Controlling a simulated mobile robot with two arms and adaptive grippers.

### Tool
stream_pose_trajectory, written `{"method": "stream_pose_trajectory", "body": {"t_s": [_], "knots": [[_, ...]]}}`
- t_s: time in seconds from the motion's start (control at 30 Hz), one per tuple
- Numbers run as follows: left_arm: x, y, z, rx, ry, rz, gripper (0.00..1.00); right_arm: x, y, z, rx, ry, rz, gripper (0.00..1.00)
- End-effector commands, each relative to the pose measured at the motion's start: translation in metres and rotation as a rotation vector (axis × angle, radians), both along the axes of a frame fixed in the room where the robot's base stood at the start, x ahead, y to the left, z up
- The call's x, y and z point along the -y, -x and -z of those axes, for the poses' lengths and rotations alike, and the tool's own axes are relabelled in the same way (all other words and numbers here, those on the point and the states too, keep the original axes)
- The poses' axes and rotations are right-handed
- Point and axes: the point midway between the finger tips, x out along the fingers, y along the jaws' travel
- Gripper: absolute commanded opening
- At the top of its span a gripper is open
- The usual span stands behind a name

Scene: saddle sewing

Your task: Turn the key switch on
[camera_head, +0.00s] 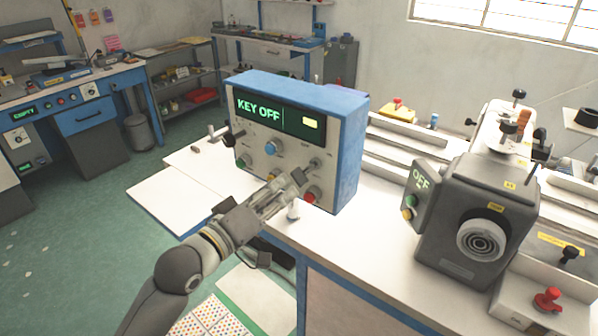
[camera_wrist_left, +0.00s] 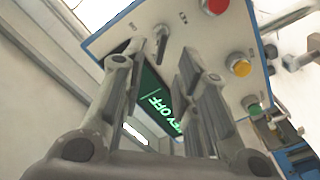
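The blue-and-white control box (camera_head: 347,130) stands on the white bench, and its display (camera_head: 268,112) reads KEY OFF in green. The key switch (camera_head: 315,163) is at the right of its front panel; in the left wrist view the key (camera_wrist_left: 160,38) stands out from the panel. My left gripper (camera_head: 298,179) is in front of the panel, close to the key. Contact with the key does not show. My right gripper is not in view.
The panel also has red (camera_head: 312,193), yellow and green buttons and a blue knob (camera_head: 272,147). A grey sewing machine head (camera_head: 478,215) with an OFF panel (camera_head: 420,188) stands to the right. The white bench top between them is mostly clear.

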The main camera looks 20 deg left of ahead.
Motion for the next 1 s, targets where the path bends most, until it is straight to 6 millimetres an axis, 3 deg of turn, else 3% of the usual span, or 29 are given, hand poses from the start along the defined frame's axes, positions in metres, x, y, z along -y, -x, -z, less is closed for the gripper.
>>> {"method": "stream_pose_trajectory", "body": {"t_s": [0.1,0.33,0.5,0.8,1.0], "knots": [[0.008,-0.024,-0.004,0.001,0.000,-0.001,0.29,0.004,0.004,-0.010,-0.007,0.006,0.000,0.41],[0.020,-0.057,-0.002,0.000,-0.001,-0.002,0.29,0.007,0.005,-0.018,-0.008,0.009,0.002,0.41],[0.024,-0.067,0.000,0.000,-0.001,-0.001,0.29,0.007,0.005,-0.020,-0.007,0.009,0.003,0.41],[0.025,-0.069,0.001,-0.001,-0.002,-0.001,0.29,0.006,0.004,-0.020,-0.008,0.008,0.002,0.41],[0.025,-0.069,0.000,-0.001,-0.002,-0.001,0.04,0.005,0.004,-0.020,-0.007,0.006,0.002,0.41]]}}
